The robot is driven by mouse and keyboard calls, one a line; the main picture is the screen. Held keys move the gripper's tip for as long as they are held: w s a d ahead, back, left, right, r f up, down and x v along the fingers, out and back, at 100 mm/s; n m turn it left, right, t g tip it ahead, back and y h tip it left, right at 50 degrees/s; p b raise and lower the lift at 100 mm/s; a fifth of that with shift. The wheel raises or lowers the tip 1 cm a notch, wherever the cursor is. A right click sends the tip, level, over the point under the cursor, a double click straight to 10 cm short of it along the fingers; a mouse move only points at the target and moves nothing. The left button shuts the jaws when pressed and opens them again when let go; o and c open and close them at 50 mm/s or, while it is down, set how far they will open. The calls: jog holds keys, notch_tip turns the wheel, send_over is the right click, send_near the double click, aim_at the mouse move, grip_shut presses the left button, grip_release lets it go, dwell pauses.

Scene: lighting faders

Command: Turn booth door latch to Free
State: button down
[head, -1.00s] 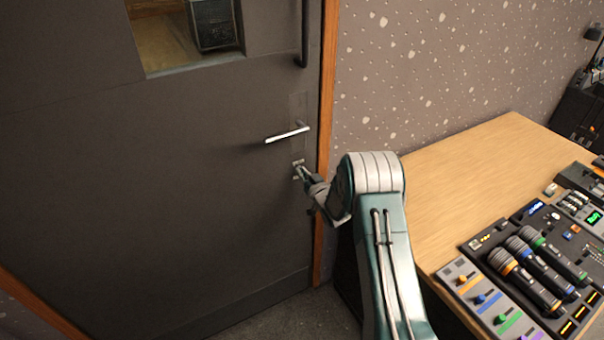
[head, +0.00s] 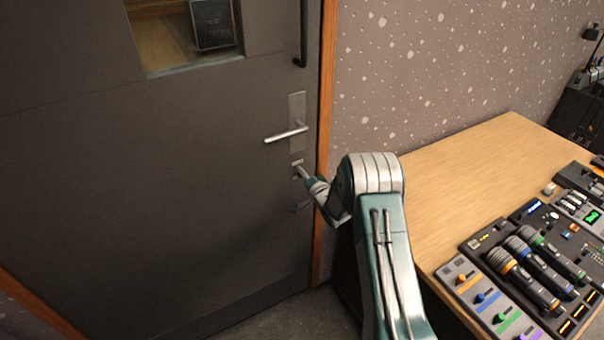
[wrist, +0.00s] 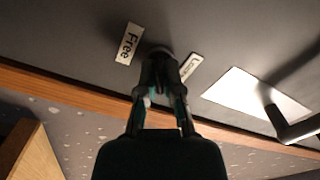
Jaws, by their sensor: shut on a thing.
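The dark grey booth door (head: 150,190) fills the left of the head view. Its latch (wrist: 160,52) sits below the lever handle (head: 287,134); in the wrist view it is mostly hidden behind my fingers. My gripper (wrist: 160,65) is shut on the latch; it also shows in the head view (head: 301,173) against the door. A white plate reading "Free" (wrist: 129,43) is left of the fingertips in the wrist view. A second small plate (wrist: 190,68) is on their right, its text too small to read. Which way the latch points cannot be told.
A wooden desk (head: 450,165) with a fader console (head: 480,300) and several microphones stands to the right of my arm. The orange-brown door frame (head: 325,120) runs beside the latch. The lever handle and its metal plate (wrist: 250,92) are close to my gripper.

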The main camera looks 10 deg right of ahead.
jog(key=m, duration=0.5)
jog(key=shift+d+f+m, duration=0.15)
jog(key=shift+f+m, duration=0.05)
jog(key=shift+m, duration=0.2)
jog(key=shift+f, duration=0.1)
dwell(0.3)
jog(key=c, duration=0.8)
grip_release()
jog(key=shift+w+d, duration=0.1)
jog(key=shift+s, duration=0.4)
jog(key=v, duration=1.1)
jog(key=shift+d, duration=0.1)
